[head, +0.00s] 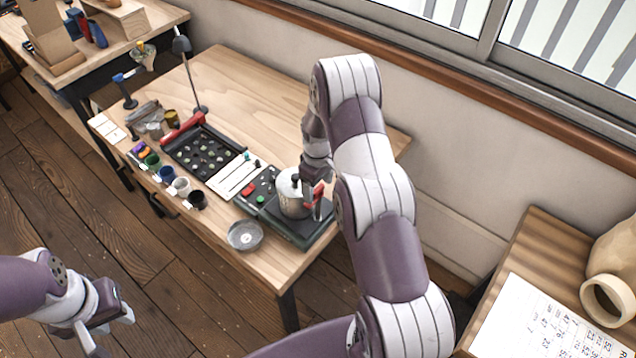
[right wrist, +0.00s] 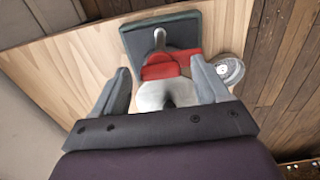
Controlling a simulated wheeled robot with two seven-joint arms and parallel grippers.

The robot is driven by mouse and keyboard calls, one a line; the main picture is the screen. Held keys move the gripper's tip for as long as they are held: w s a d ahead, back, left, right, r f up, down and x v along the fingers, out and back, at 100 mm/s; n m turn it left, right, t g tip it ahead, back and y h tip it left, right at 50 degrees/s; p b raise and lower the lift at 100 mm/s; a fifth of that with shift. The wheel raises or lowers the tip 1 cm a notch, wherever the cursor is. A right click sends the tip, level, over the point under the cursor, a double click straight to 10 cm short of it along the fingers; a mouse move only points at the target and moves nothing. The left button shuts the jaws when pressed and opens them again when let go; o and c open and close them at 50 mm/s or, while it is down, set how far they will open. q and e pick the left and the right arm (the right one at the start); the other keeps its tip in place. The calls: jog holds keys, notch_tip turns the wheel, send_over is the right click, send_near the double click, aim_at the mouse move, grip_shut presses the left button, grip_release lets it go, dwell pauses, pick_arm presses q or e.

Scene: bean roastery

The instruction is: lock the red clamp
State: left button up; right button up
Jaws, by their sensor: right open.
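The red clamp (head: 317,204) is on the right side of a silver drum (head: 291,196), which stands on a dark green base (head: 300,232) at the front right of the table. In the right wrist view the red clamp (right wrist: 163,68) lies between the fingers of my right gripper (right wrist: 160,74).
A metal dish (head: 245,235) stands left of the drum near the front edge. Further left are a black bean tray (head: 203,155) with a red bar, several small cups (head: 181,187) and a lamp (head: 183,47). The table's back right is clear. A wall and window stand behind.

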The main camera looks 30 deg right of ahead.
jog(key=shift+a, duration=0.1)
jog(key=c, duration=1.1)
jog(key=shift+o, duration=0.2)
jog(key=shift+m, duration=0.3)
jog(key=m+b, duration=0.1)
jog(key=m, duration=0.1)
jog(key=shift+f+m, duration=0.1)
jog(key=shift+m, duration=0.2)
jog(key=m+b, duration=0.2)
jog(key=m, duration=0.3)
jog(key=m+b, duration=0.1)
jog(key=m, duration=0.4)
jog(key=shift+s, duration=0.1)
jog(key=m+b, duration=0.1)
jog(key=m, duration=0.3)
jog(key=shift+m, duration=0.6)
